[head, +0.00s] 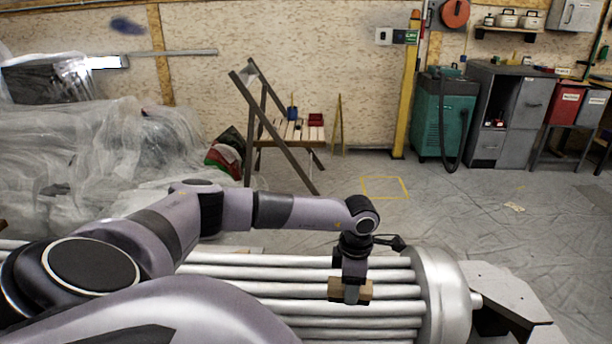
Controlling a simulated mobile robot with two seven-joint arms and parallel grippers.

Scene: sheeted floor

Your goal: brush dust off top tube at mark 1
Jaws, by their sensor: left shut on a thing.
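A bundle of silvery tubes (260,288) runs across the bottom of the head view into a round metal end plate (438,295). My left arm reaches over it from the left. My left gripper (352,292) points down and is shut on a tan block-like brush (364,290), just over the tubes near the end plate. I cannot tell whether the brush touches a tube. Its lower side is hidden. No mark with a number is readable on the tubes. My right gripper is not in view.
Plastic sheeting (110,150) covers things at the left. A wooden chair-like frame (285,130), a green machine (438,118) and grey cabinets (505,105) stand along the back. The floor beyond is mostly clear.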

